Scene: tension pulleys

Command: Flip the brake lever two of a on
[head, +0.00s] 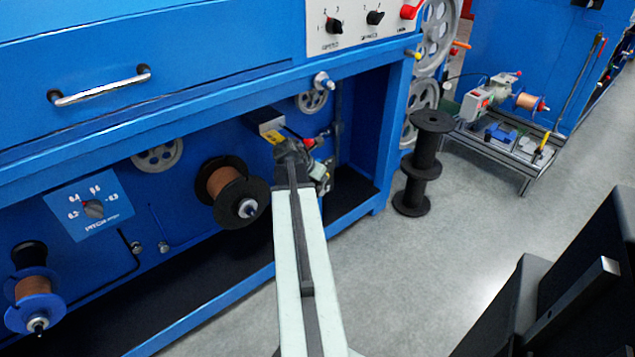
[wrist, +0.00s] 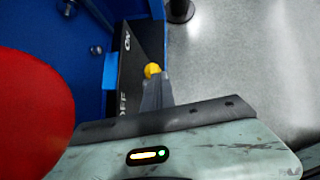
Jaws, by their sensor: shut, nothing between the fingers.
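In the wrist view a black plate (wrist: 128,65) carries white lettering, "ON" at its far end and part of "OFF" at its near end. A yellow ball knob (wrist: 152,71) shows beside the plate, right at the tips of my shut gripper (wrist: 156,88). I cannot tell whether they touch, and the rest of the lever is hidden. In the head view my gripper (head: 290,149) reaches into the bay of the blue machine, and its fingertips are hard to make out. A yellow patch (head: 273,137) shows there beside a grey block (head: 265,122).
A large red rounded shape (wrist: 30,105) fills the left of the wrist view. In the head view a copper spool with black flanges (head: 231,191) is left of my arm. Black spools (head: 427,160) stand on the floor at right.

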